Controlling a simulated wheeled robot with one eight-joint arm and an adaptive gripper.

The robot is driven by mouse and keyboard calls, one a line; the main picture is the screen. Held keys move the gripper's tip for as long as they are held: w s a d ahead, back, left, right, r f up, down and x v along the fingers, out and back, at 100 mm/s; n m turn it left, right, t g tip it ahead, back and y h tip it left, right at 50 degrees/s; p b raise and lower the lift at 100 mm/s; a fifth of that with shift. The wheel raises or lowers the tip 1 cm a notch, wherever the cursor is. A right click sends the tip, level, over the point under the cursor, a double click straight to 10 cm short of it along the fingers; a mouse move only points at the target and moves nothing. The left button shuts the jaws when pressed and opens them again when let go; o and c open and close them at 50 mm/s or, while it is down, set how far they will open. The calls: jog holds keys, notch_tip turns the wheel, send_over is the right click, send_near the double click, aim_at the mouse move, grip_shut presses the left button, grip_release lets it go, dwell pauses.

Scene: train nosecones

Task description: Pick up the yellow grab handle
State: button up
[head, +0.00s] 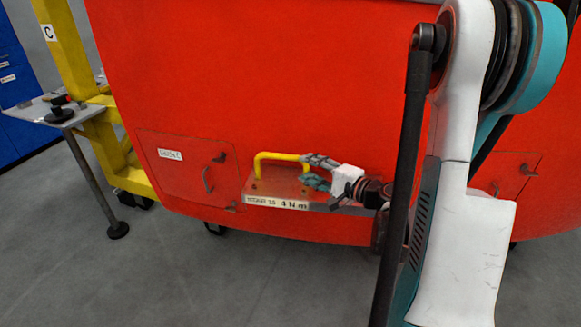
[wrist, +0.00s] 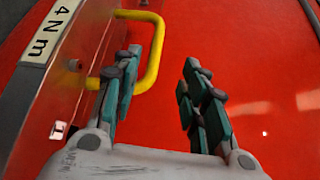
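The yellow grab handle (head: 282,156) is a bent bar standing on a small ledge of the red nosecone. It shows in the wrist view (wrist: 156,58) at the upper middle-left, with one finger overlapping its near part. My gripper (head: 318,171) is at the handle's right end in the head view, its fingers pointing left. In the wrist view my gripper (wrist: 162,72) is open, with a clear gap between the fingers. The handle's bend lies close to the left finger, and I cannot tell whether they touch. No object is clearly held between the fingers.
The handle's ledge (head: 272,187) carries a label (head: 278,203) reading "4 N m". A hatch with a small handle (head: 190,170) is to the left. A yellow frame (head: 75,60) and grey side table (head: 45,110) stand further left. The grey floor in front is clear.

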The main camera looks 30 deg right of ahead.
aim_at(282, 158)
jog(key=x, duration=0.2)
jog(key=b+x, duration=0.1)
jog(key=x, duration=0.5)
jog(key=shift+d+f, duration=0.15)
jog(key=shift+d, duration=0.25)
jog(key=b+x, duration=0.1)
jog(key=x, duration=0.1)
jog(key=b+x, duration=0.1)
jog(key=x, duration=0.1)
jog(key=shift+w+a+f, duration=0.2)
jog(key=shift+w+f, duration=0.1)
jog(key=shift+w, duration=0.35)
jog(key=shift+r, duration=0.1)
grip_shut()
